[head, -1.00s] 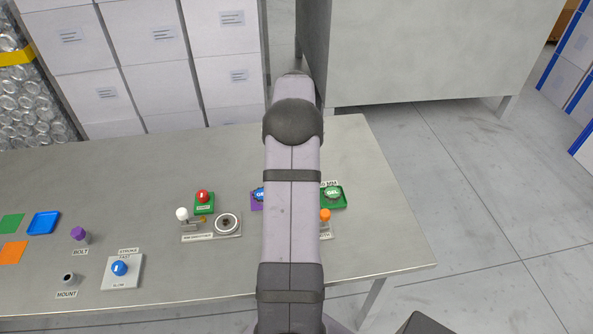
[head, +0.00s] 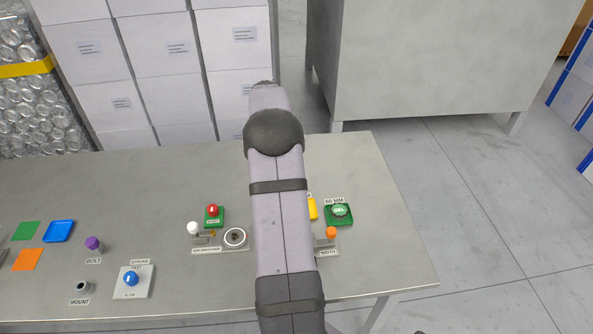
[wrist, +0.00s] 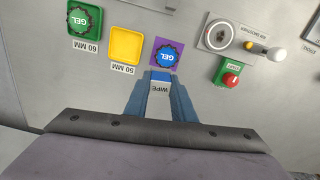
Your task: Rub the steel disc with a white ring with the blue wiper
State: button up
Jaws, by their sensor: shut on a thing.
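The steel disc with a white ring (head: 235,237) sits on a grey plate left of my arm in the head view. It also shows in the wrist view (wrist: 218,35), at upper right with a dark centre. My arm hides the gripper and wiper in the head view.
A white-knobbed lever (wrist: 276,53) and a red button (wrist: 230,79) stand close to the disc. A blue gel cap (wrist: 166,56) lies on a purple pad, beside a yellow pad (wrist: 125,45) and a green gel cap (wrist: 85,18). An orange knob (head: 331,232) stands right of my arm.

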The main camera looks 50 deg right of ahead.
jog(key=w+a+n+p, duration=0.3)
jog(key=a+p, duration=0.3)
jog(key=a, duration=1.1)
jog(key=f+m, duration=0.4)
jog(key=m, duration=0.1)
jog(key=shift+w+a+f, duration=0.15)
jog(key=shift+w+a, duration=0.05)
jog(key=shift+w, duration=0.15)
